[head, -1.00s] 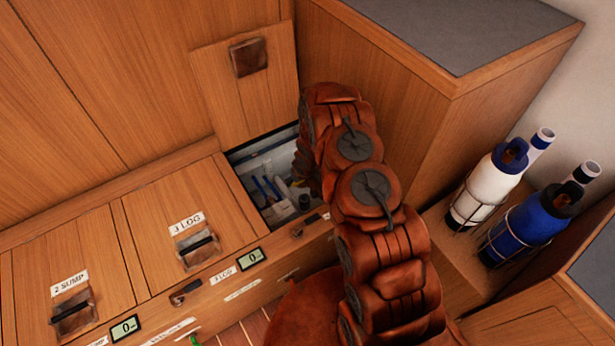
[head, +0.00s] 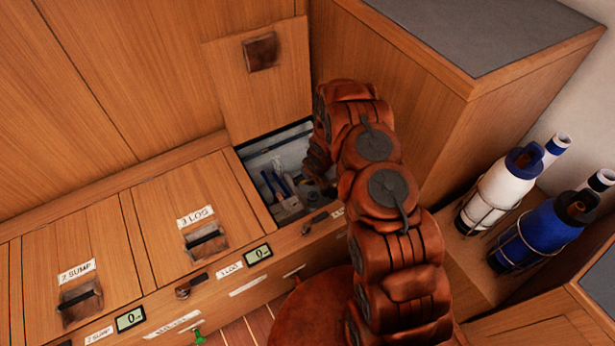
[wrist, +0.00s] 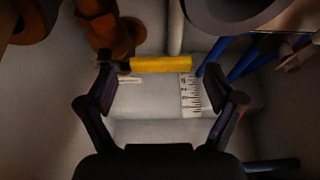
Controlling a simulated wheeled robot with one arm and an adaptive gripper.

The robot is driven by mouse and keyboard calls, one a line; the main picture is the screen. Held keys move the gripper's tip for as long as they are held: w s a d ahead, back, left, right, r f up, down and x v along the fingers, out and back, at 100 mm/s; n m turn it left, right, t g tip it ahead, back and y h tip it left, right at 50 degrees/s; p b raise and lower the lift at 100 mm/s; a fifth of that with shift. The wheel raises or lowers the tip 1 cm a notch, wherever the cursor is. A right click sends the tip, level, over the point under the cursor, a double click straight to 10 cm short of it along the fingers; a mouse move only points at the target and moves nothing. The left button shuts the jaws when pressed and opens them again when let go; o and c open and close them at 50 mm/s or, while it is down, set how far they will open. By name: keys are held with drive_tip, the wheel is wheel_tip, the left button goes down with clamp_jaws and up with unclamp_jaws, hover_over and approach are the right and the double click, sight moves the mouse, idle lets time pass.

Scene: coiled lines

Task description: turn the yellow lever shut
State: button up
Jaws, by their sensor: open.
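The yellow lever (wrist: 162,64) shows in the wrist view as a horizontal yellow bar, its left end by a rusty brown valve fitting (wrist: 108,28). My gripper (wrist: 170,88) is open and empty, with one finger on either side of the lever's span and the lever just beyond the tips. I cannot tell whether a finger touches it. In the head view my arm reaches into the open locker (head: 280,165) under its raised lid (head: 262,95). The lever and gripper are hidden there by the arm and locker wall.
Blue handles (wrist: 245,58) stand close to the right finger in the wrist view. A white scale (wrist: 190,96) lies between the fingers. In the head view, shut lids (head: 195,215) are at left, and a white bottle (head: 500,187) and blue bottle (head: 545,230) at right.

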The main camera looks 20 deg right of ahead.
drive_tip(key=shift+r, duration=0.1)
drive_tip(key=v, duration=1.1)
drive_tip(key=shift+s+r, duration=0.3)
drive_tip(key=shift+r, duration=0.05)
idle(0.6)
drive_tip(key=s+r+g+h, duration=0.1)
drive_tip(key=s+r, duration=0.4)
drive_tip(key=r, duration=0.3)
drive_tip(key=s+r+m+g, duration=0.1)
drive_tip(key=s+r, duration=0.3)
drive_tip(key=r, duration=0.4)
drive_tip(key=s+r+g+h, duration=0.1)
drive_tip(key=s+r, duration=0.4)
drive_tip(key=r, duration=0.3)
drive_tip(key=s+a+r+m+g, duration=0.1)
drive_tip(key=s+a+r, duration=0.1)
drive_tip(key=s+r, duration=0.5)
drive_tip(key=s+a+r+g+y, duration=0.1)
drive_tip(key=s+r+g, duration=0.1)
drive_tip(key=s, duration=0.8)
drive_tip(key=s+a+r+m+g, duration=0.1)
drive_tip(key=s+a+r, duration=0.1)
drive_tip(key=s+r, duration=0.5)
drive_tip(key=s+r+t+p, duration=0.1)
drive_tip(key=s+r+p, duration=0.2)
drive_tip(key=r+p, duration=2)
drive_tip(key=shift+r+p, duration=0.35)
drive_tip(key=shift+p, duration=0.45)
